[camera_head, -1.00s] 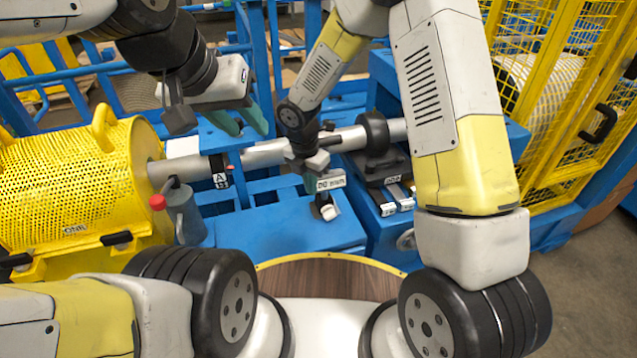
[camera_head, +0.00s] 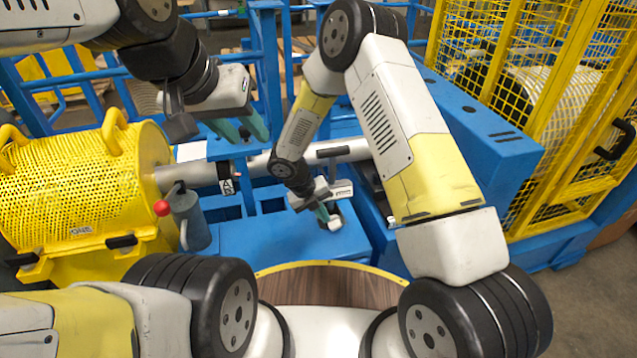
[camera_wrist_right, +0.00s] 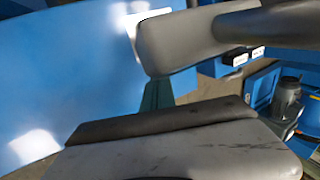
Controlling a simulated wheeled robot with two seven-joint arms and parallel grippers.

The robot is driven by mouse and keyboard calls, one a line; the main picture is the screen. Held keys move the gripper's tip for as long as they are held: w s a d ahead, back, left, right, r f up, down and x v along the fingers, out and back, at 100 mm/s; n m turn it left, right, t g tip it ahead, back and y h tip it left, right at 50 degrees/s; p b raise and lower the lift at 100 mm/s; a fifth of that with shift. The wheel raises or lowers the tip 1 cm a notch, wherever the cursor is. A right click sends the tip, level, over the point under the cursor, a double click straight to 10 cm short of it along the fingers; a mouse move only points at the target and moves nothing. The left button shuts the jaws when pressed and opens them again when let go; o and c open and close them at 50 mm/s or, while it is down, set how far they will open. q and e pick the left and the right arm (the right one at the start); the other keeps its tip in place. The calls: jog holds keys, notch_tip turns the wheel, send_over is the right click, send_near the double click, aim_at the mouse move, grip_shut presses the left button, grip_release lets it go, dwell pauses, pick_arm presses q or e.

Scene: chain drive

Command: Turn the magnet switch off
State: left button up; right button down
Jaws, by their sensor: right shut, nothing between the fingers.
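My right gripper (camera_head: 323,213) is shut and empty, pointing down low over the blue frame (camera_head: 262,236) in front of the long grey shaft. A small pale block (camera_head: 335,223) is right beside its fingertips; I cannot tell whether they touch. I cannot clearly make out the magnet switch; it may be this block or be hidden by the gripper. In the right wrist view, a teal finger (camera_wrist_right: 157,95) meets a grey rounded block (camera_wrist_right: 180,42) with a dark rod. My left gripper (camera_head: 241,130) is open and empty, above the shaft to the left.
A yellow perforated guard (camera_head: 75,190) stands at left. A grey can (camera_head: 190,220) with a red knob is next to it. The grey shaft (camera_head: 355,149) runs across behind my right gripper. A yellow mesh cage (camera_head: 545,110) closes off the right. The front of the blue frame is bare.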

aim_at(332, 226)
jog(key=shift+x, duration=1.8)
